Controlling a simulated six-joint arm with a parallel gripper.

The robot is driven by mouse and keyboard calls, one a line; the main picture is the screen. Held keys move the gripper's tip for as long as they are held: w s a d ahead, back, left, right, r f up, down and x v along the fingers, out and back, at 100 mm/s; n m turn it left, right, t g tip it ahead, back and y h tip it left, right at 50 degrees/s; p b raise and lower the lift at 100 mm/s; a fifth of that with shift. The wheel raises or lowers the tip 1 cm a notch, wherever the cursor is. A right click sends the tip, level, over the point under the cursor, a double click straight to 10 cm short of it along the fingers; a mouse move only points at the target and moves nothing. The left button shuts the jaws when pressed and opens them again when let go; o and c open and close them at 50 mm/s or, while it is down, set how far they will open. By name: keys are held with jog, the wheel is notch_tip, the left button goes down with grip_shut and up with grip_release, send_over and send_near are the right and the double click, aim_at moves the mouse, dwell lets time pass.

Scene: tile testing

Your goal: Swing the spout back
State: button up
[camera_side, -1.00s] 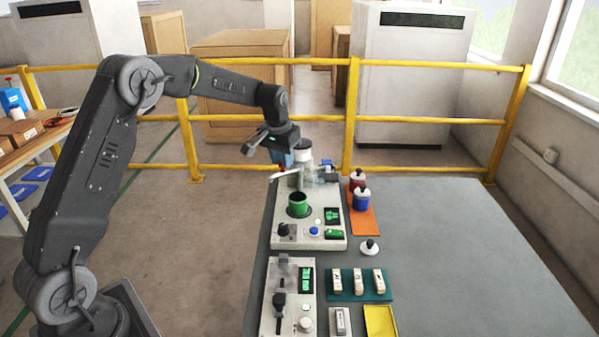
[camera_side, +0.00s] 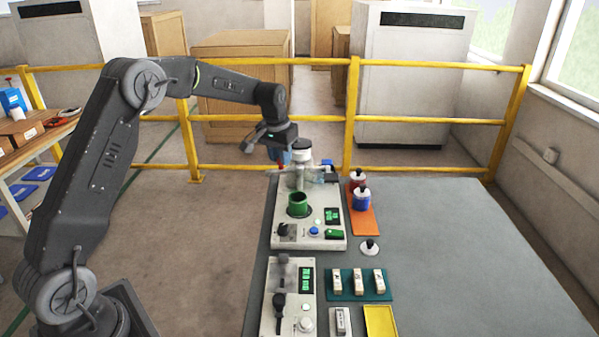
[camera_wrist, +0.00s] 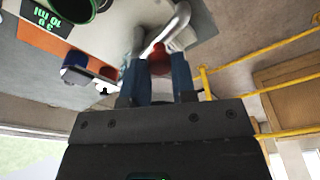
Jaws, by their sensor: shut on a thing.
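The spout is a curved silver pipe (camera_wrist: 181,22) in the wrist view, with a red knob (camera_wrist: 159,57) on it. My gripper (camera_wrist: 163,66) has its two blue fingers closed around the red knob. In the side view my gripper (camera_side: 279,157) is at the rear left of the machine, pointing down beside its white-topped column (camera_side: 302,152). The spout is small and partly hidden there, so its exact direction is hard to tell. The green cup (camera_side: 297,206) stands on the machine in front of the column.
Red (camera_side: 357,178) and blue (camera_side: 361,200) bottles stand on an orange mat (camera_side: 364,224) right of the machine. A second control box (camera_side: 270,300), a teal tray (camera_side: 377,296) and a yellow tray (camera_side: 380,320) lie nearer. The table's right side is clear. A yellow railing (camera_side: 420,147) runs behind.

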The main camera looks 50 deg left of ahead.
jog(key=shift+w+a, duration=0.4)
jog(key=shift+a, duration=0.15)
jog(key=o, duration=0.8)
jog(key=shift+r, duration=3.05)
